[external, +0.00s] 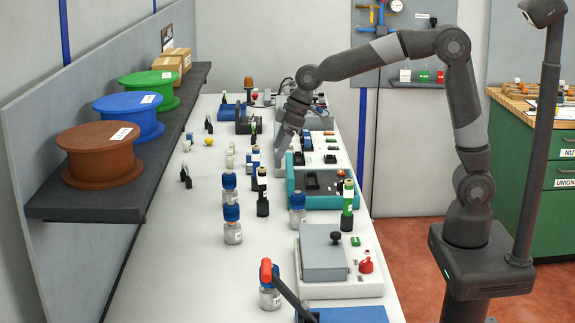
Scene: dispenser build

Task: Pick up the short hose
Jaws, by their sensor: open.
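I cannot pick out the short hose with certainty among the small parts on the white bench (180,262). My gripper (281,150) points down over the middle of the bench, beside the back left corner of a teal tray (330,201). It is open, and its fingertips are small and partly lost against the parts around them. I see nothing held in it. Upright coloured pieces in black holders, one blue (256,157) and one green (348,195), stand near the tray.
Several blue-capped jars (232,232) stand along the bench. A dark shelf (100,203) with brown, blue and green spools overhangs the left side. The bench's front left is clear.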

